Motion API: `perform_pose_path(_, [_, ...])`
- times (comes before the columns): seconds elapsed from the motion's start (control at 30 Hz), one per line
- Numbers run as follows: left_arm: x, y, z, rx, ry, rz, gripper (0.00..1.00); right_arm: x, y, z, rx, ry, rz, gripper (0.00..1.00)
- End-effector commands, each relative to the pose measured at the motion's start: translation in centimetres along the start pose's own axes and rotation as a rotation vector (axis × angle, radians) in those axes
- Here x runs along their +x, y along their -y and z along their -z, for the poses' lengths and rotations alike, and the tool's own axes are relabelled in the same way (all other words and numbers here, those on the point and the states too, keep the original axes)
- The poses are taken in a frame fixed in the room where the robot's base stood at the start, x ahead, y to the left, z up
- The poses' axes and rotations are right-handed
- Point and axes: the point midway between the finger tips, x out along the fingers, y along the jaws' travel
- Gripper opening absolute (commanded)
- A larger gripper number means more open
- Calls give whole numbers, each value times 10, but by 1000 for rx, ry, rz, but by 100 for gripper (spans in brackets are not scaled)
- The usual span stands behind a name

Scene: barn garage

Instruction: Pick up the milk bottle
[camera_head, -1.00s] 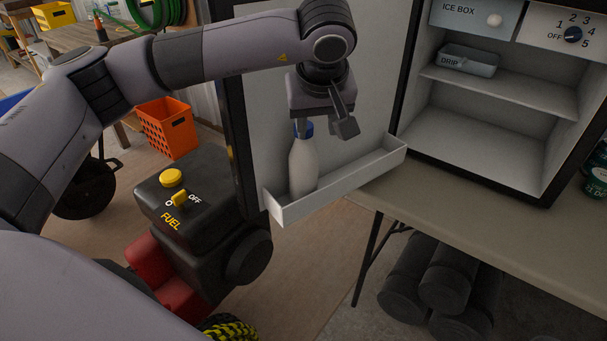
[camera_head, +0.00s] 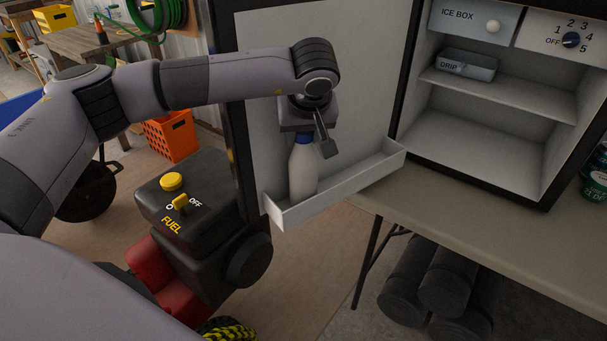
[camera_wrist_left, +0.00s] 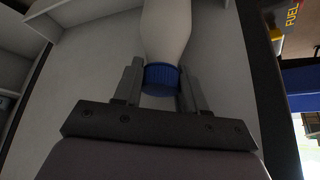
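The milk bottle (camera_head: 303,172) is white with a blue cap and stands upright in the white shelf bin on the inside of the open fridge door. My left gripper (camera_head: 309,143) is right above it, pointing down at the cap. In the left wrist view, the bottle (camera_wrist_left: 166,30) has its blue cap between the two fingers of my left gripper (camera_wrist_left: 161,88). The fingers stand apart on either side of the cap, and a narrow gap shows at least on the left. My right gripper is in neither view.
The door bin (camera_head: 335,190) has a raised front lip around the bottle's base. The open fridge (camera_head: 480,135) stands on a table (camera_head: 470,215) at the right. A black fuel machine (camera_head: 190,205) is below left, with an orange crate (camera_head: 172,135) behind it.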

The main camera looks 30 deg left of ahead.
Motion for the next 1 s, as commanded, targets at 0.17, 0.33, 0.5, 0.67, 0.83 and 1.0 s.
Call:
perform_pose_path(0.17, [0, 0, 0, -1, 0, 0, 0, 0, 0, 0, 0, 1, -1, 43])
perform_pose_path(0.33, [-2, 0, 1, -2, -2, -2, 0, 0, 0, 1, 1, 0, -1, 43])
perform_pose_path(0.5, [-4, -1, 1, -2, -3, -3, 0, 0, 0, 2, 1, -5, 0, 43])
perform_pose_path(0.67, [-15, -3, 5, -3, -5, -4, 0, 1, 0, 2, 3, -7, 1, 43])
perform_pose_path(0.83, [-32, -3, 15, -4, -4, -4, 0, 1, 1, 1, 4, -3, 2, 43])
perform_pose_path(1.0, [-48, -3, 23, -3, -4, -4, 0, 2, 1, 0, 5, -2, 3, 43])
